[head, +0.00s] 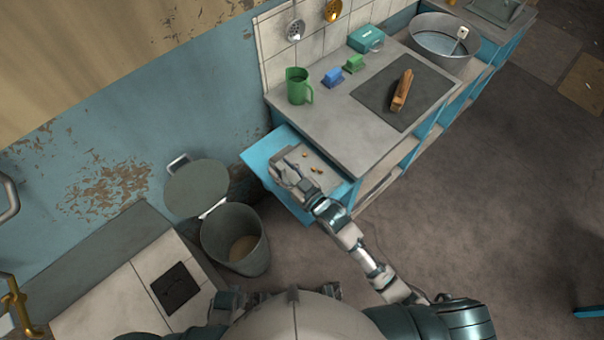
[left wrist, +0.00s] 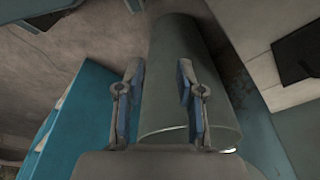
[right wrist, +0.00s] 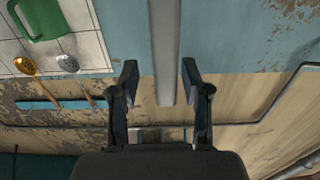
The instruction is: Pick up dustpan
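I cannot make out a dustpan for certain. A blue piece (head: 589,312) lies on the floor at the right edge of the head view, cut off; I cannot tell what it is. My right gripper (head: 284,166) is over the blue open drawer (head: 262,150); its fingers (right wrist: 160,85) are apart in the right wrist view. A grey bar (right wrist: 164,45) shows between them; whether it is near or far is unclear. My left gripper (left wrist: 160,90) is open, with the grey-green bin (left wrist: 190,50) beyond its fingers. It is not clear in the head view.
The bin (head: 222,232) stands open on the floor, its lid (head: 196,188) raised. The counter (head: 322,120) holds a green jug (head: 297,86), blue and green blocks and bread on a dark board (head: 375,95). Small brown bits lie in the drawer. Floor at right is mostly clear.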

